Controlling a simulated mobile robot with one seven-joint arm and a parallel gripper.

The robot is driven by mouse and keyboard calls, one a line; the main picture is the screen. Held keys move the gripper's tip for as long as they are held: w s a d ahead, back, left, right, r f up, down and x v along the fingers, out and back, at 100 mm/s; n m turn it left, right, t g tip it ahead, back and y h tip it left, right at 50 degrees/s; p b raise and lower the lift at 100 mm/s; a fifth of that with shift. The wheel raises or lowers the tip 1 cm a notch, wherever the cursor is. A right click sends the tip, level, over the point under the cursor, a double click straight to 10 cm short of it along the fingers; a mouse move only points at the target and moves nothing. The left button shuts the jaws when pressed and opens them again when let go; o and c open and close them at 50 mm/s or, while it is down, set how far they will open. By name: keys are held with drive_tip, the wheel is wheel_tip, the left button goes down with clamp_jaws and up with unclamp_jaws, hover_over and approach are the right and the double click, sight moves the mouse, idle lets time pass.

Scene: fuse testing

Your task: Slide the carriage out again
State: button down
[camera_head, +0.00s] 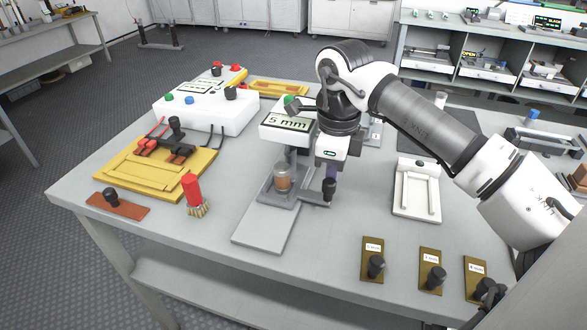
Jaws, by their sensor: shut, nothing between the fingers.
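The testing device (289,128) with a "5 mm" display stands near the middle of the table. Below its head, the grey carriage (293,196) sits on a flat grey base plate (262,232) that stretches toward the front. A clear cup with brown contents (283,178) stands on the carriage. A black knob (329,188) stands upright at the carriage's right side. My gripper (332,174) points down just above or at this knob, its fingers shut and empty. I cannot tell whether the fingertips touch the knob. The wrist hides part of the device's right side.
To the left are a white box with buttons (205,108), a yellow tray (120,172), a red brush (193,190) and a brown plate with a knob (118,205). A white fixture (404,196) and three brass plates (372,249) lie right. The table in front of the base plate is clear.

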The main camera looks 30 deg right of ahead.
drive_tip(key=shift+s+a+b, duration=0.55)
drive_tip(key=shift+s+a, duration=0.8)
drive_tip(key=shift+a, duration=0.2)
drive_tip(key=shift+s+a+b, duration=0.5)
drive_tip(key=shift+s+a, duration=0.8)
drive_tip(key=shift+a, duration=0.2)
drive_tip(key=shift+w, duration=0.1)
drive_tip(key=shift+w+d, duration=0.35)
drive_tip(key=shift+d, duration=0.15)
wheel_tip(320, 180, up, 8)
drive_tip(key=p, duration=0.4)
drive_tip(key=shift+p, duration=0.4)
